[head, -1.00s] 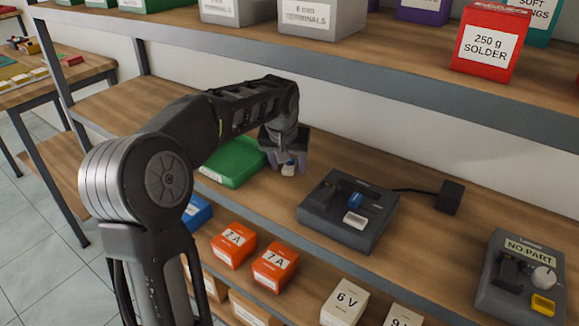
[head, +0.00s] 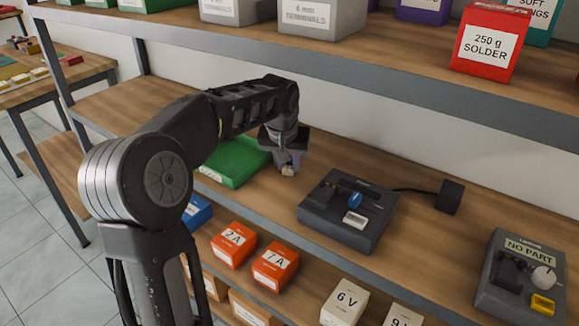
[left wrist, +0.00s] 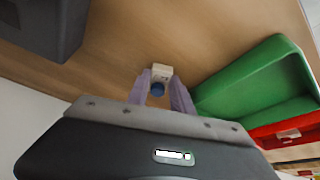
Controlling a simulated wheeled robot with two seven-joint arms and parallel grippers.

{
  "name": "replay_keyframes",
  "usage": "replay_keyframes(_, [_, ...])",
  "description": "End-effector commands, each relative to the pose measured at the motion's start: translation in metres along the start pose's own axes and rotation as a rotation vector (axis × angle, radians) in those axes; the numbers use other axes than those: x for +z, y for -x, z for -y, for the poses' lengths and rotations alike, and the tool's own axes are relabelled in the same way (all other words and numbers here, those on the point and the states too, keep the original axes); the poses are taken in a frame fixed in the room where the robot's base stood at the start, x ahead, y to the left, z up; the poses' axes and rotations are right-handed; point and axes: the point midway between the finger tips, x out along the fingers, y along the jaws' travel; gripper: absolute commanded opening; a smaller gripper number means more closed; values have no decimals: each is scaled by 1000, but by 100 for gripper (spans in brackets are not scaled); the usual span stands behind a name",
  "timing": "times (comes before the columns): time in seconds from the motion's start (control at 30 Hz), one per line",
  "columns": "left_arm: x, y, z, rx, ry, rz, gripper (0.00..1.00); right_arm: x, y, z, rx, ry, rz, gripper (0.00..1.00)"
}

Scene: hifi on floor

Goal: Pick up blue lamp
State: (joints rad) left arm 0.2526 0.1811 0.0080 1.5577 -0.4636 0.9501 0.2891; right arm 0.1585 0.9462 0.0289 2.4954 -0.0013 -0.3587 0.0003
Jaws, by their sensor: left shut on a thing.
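My left gripper (head: 288,166) is shut on a small blue lamp with a cream block-like base. In the left wrist view the blue part (left wrist: 157,89) sits between the two pale fingertips (left wrist: 160,92), with the cream base (left wrist: 162,72) beyond it. In the head view only the cream end (head: 287,170) shows under the fingers; the blue part is hidden there. I cannot tell whether the lamp touches the shelf. My right gripper is not in view.
A green tray (head: 232,165) stands just left of the gripper. A dark tester (head: 340,222) with a blue knob-like part (head: 355,200) and a cable to a black box (head: 449,197) stands to the right. The upper shelf (head: 400,75) overhangs behind. Bare shelf lies between tray and tester.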

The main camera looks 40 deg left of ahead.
Motion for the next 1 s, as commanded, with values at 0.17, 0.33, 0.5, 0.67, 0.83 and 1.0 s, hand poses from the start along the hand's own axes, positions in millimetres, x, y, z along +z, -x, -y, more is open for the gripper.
replay_keyframes(0.17, [0,0,0,0,0,0,0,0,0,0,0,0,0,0])
replay_keyframes(0.33, [0,0,0,0,0,0,0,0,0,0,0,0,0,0])
replay_keyframes(0.5, [0,0,0,0,0,0,0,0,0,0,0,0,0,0])
replay_keyframes(0.67, [-1,2,0,0,0,-1,0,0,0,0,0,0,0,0])
replay_keyframes(0.83, [-5,12,0,1,-1,-2,0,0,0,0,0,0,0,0])
replay_keyframes(1.0, [-14,30,0,1,0,-4,0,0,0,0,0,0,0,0])
